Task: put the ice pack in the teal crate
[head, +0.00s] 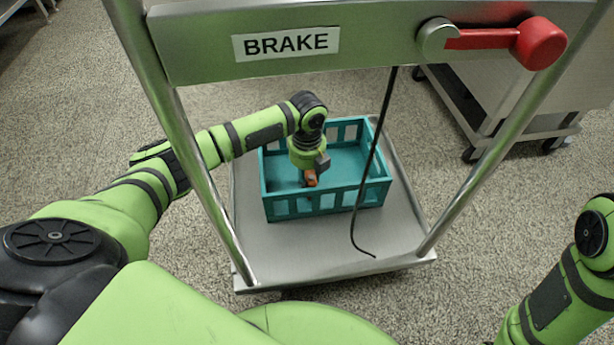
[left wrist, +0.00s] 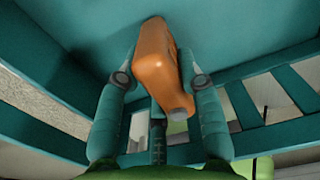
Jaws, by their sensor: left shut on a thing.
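The teal crate (head: 335,188) stands on a metal cart deck, with open slots in its walls. My left gripper (head: 311,172) reaches down inside the crate's walls, left of its middle. It is shut on the ice pack (head: 311,179), an orange block with a small grey cap. In the left wrist view the ice pack (left wrist: 153,62) sits tilted between the two fingers (left wrist: 160,85), over the teal crate floor (left wrist: 90,25). I cannot tell whether it touches the floor. My right gripper is out of view; only part of that arm shows at the right edge.
The cart deck (head: 330,248) has bare room in front of the crate. A steel handle frame with a BRAKE label (head: 286,44) and a red lever (head: 540,43) rises before it. A black cable (head: 372,165) hangs in front of the crate. Another steel cart (head: 520,120) stands at right.

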